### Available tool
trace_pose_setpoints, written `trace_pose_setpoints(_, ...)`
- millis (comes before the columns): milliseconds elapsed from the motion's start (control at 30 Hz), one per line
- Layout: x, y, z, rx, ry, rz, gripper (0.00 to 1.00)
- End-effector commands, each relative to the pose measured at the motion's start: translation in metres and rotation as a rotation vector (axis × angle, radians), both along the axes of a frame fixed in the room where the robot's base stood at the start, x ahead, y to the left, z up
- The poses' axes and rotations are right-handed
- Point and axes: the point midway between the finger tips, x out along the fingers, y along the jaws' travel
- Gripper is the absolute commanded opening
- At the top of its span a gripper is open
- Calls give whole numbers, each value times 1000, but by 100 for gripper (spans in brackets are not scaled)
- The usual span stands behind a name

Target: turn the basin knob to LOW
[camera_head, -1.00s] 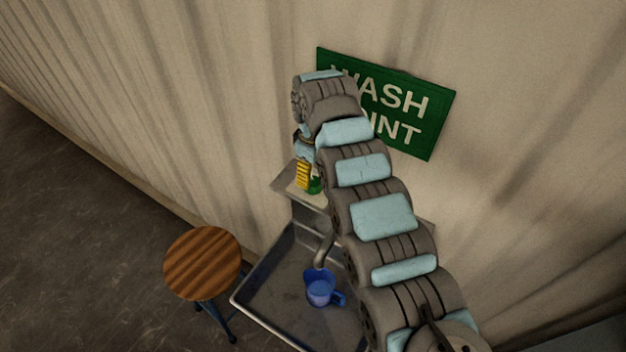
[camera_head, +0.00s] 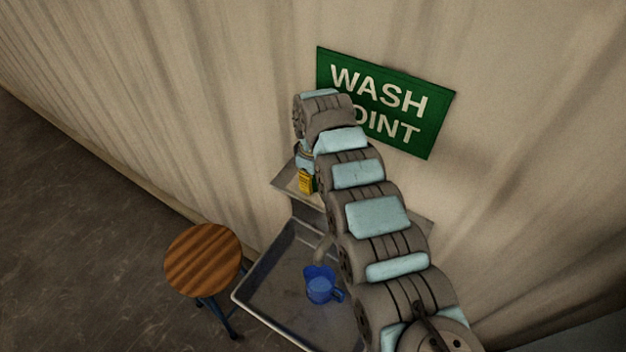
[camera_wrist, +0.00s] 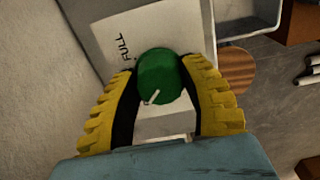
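The green knob (camera_wrist: 160,76) sits on a pale panel (camera_wrist: 115,35) marked "FULL" in the wrist view. A small white pointer (camera_wrist: 151,97) on the knob is angled down and left in that view. My gripper (camera_wrist: 160,70) has its two yellow fingers spread, one on each side of the knob. The fingertips are very close to its sides; I cannot tell whether they touch. In the head view my gripper (camera_head: 306,182) is over the ledge behind the basin (camera_head: 262,318), and my arm hides most of that area. No LOW label is readable.
A blue mug (camera_head: 322,291) is in the basin below the spout (camera_head: 322,248). A wooden stool (camera_head: 204,260) stands left of the basin. A green WASH POINT sign (camera_head: 385,100) hangs on the wall behind my arm. The floor at left is open.

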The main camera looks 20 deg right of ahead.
Motion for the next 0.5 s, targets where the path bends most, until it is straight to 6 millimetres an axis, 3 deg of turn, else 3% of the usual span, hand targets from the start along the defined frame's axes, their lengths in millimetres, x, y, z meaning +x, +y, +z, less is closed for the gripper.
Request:
trace_pose_setpoints(267,0,0,0,1,1,-32,8)
trace_pose_setpoints(500,0,0,-1,1,0,-162,8)
